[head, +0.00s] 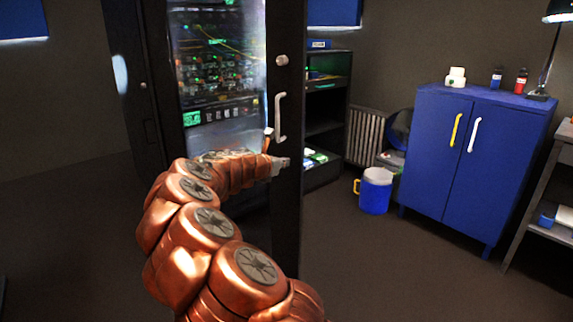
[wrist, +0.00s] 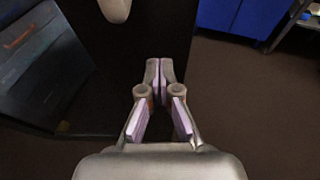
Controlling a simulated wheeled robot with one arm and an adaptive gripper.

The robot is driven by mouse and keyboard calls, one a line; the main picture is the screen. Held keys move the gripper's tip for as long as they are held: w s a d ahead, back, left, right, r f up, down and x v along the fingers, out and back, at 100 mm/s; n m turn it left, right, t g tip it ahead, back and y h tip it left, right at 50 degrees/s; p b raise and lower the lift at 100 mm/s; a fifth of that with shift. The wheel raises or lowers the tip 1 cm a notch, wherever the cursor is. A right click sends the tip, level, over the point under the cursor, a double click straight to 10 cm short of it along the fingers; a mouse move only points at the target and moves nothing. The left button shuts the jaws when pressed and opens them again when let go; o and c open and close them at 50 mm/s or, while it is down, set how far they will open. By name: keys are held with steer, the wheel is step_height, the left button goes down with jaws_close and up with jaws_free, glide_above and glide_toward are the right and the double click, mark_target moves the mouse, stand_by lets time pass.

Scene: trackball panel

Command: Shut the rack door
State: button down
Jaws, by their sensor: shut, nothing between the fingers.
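The rack door (head: 286,205) is a tall dark frame with a glass pane (head: 222,60), and lit equipment shows through it. Its right stile carries a silver pull handle (head: 280,118) and a round knob (head: 282,60). The door appears to stand out from the rack, but the size of the gap is unclear. My gripper (head: 284,163) is shut and empty, just below the handle in front of the stile. In the wrist view its fingertips (wrist: 159,66) are together against the dark stile (wrist: 150,30), and the handle's lower end (wrist: 115,9) is above left. Contact is unclear.
Open dark shelving (head: 325,125) stands behind the door to the right. A blue bucket (head: 375,192) and a blue cabinet (head: 475,165) with bottles on top stand farther right. A radiator (head: 363,137) is at the wall. The floor (head: 400,275) at front right is clear.

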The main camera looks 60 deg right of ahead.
steer(key=shift+w+d, duration=0.1)
steer(key=shift+d, duration=0.95)
steer(key=shift+d, duration=0.1)
